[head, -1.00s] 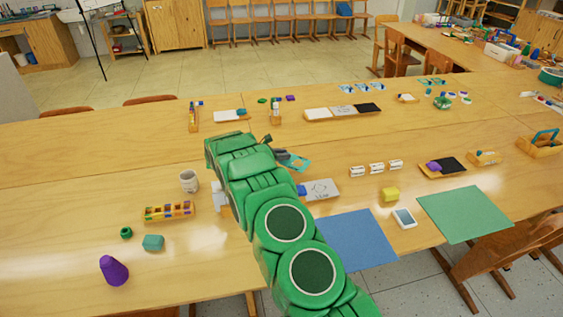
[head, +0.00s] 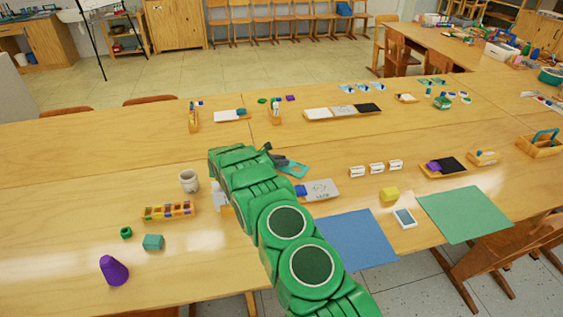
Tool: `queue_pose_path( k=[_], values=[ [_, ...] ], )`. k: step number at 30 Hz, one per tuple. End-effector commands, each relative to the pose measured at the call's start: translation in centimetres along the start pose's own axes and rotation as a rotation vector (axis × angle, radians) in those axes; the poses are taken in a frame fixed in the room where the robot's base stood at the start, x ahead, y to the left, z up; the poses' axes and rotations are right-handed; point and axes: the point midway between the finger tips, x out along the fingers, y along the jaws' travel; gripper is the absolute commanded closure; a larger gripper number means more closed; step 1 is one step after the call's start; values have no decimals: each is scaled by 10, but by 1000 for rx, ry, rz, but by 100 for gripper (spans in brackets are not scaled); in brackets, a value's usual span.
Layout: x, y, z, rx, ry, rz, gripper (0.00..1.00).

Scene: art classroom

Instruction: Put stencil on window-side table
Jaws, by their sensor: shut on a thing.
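A flat teal stencil (head: 295,169) with an opening in it shows just past the end of my green arm in the head view. My gripper (head: 280,161), dark and partly hidden behind the arm, is shut on the stencil's near left edge. The stencil is over the large wooden table (head: 90,215); I cannot tell whether it touches the top. Which table is the window-side one cannot be told, as no window shows.
Near the stencil are a white card (head: 322,190) with a blue block, and several small white boxes (head: 377,168). A mug (head: 189,181) and paint box (head: 168,211) stand left of my arm. Another cluttered table (head: 480,48) is at the back right.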

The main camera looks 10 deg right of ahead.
Motion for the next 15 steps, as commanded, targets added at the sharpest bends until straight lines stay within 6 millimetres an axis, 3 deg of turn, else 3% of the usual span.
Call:
queue_pose_path(
  k=[4, 5, 9, 15],
  values=[
    [0, 0, -2, -1, 0, 0, 100],
    [0, 0, -2, -1, 0, 0, 75],
    [0, 0, -1, 0, 0, 0, 54],
    [0, 0, -2, -1, 0, 0, 53]
  ],
)
